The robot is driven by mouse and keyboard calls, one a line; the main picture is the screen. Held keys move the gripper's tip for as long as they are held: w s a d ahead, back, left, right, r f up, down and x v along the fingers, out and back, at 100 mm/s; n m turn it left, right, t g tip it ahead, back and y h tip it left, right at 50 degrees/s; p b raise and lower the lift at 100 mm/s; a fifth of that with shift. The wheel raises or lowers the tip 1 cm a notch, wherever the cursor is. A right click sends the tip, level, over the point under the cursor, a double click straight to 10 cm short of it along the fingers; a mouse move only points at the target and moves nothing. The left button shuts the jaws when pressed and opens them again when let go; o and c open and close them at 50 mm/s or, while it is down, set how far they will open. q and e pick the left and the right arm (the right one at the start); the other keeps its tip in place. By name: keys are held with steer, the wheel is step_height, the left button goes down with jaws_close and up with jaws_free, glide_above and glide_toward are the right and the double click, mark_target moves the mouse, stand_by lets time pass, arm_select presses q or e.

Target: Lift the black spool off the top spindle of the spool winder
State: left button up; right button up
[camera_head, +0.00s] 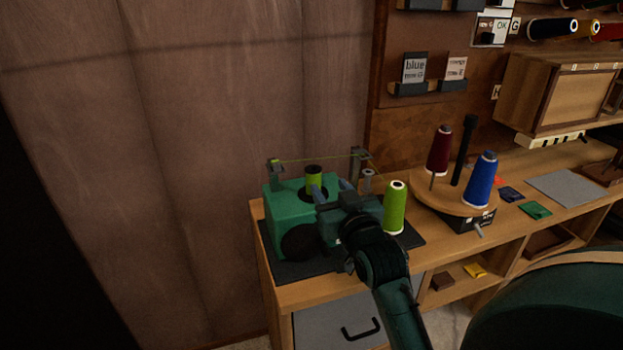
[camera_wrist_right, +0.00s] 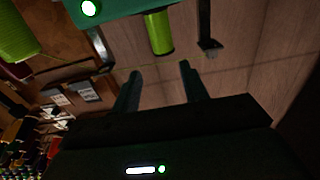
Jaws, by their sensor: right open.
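The spool winder (camera_head: 287,212) is a green box on a dark mat at the left end of the bench. On its top stands a small upright black spool (camera_head: 314,170), wound with lime-green thread. My right gripper (camera_head: 331,186) is at the winder's top, its fingers close to the spool and partly covering its lower part. In the right wrist view the spool (camera_wrist_right: 160,32) lies just beyond the two spread fingertips (camera_wrist_right: 158,76), roughly centred on the gap, with nothing between them. The spindle itself is hidden. My left gripper is out of view.
A lime-green thread cone (camera_head: 395,208) stands right of my gripper. A guide arm (camera_head: 360,155) with taut thread rises behind the spool. Further right, a round wooden turntable (camera_head: 428,192) carries a dark red cone (camera_head: 439,150) and a blue cone (camera_head: 481,180).

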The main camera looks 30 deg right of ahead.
mark_target(319, 173)
steer(key=x, duration=0.9)
steer(key=shift+w, duration=0.15)
steer(key=shift+c, duration=0.2)
steer(key=c, duration=0.7)
